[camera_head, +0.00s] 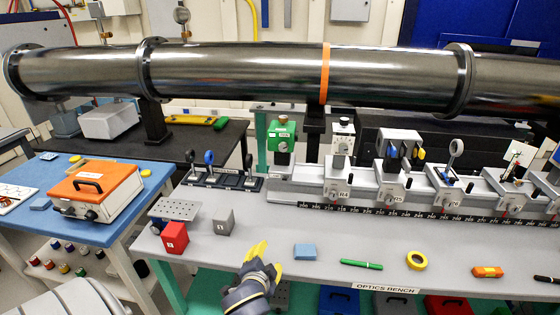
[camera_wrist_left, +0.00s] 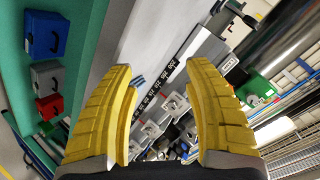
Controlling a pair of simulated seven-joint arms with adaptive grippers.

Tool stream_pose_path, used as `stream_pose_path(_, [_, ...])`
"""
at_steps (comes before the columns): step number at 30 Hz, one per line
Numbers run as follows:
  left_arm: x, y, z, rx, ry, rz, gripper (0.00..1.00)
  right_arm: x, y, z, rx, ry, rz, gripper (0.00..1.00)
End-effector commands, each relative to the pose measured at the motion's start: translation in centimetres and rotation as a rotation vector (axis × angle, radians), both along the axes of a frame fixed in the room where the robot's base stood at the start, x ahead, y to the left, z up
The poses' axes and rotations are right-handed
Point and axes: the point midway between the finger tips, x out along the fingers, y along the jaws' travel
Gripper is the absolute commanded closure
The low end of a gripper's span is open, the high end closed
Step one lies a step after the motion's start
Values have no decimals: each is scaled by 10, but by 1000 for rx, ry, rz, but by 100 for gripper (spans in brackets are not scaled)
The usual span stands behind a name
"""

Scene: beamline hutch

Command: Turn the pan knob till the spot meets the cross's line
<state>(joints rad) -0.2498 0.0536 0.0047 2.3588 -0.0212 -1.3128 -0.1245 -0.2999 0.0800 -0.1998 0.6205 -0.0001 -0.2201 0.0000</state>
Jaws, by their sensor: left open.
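My left gripper (camera_head: 266,258) is low over the front of the optics bench (camera_head: 330,240), with its yellow fingers apart and nothing between them. In the left wrist view its two fingers (camera_wrist_left: 160,72) stand wide apart, with the rail's scale and mounts beyond them. A mount with dark, blue and yellow parts (camera_head: 400,148) stands on the rail, well away from the gripper to the right. A small upright white card (camera_head: 516,157) stands farther right on the rail. The pan knob cannot be told for certain. The spot and the cross's line are too small to make out. My right gripper is not in view.
A long steel pipe (camera_head: 240,72) crosses above the bench's back.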

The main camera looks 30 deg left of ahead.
Motion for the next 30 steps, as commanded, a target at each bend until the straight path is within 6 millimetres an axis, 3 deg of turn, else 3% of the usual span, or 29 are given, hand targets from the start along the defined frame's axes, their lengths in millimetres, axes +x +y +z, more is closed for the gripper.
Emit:
stream_pose_path(9, [82, 25, 126, 9, -321, 33, 49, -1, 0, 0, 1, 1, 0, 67])
stream_pose_path(15, [105, 37, 187, 18, -463, 51, 49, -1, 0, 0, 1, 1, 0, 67])
stream_pose_path(21, [113, 43, 211, 23, -519, 59, 49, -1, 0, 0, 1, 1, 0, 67])
stream_pose_path(30, [144, 58, 214, 25, -523, 60, 49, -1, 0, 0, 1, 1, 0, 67])
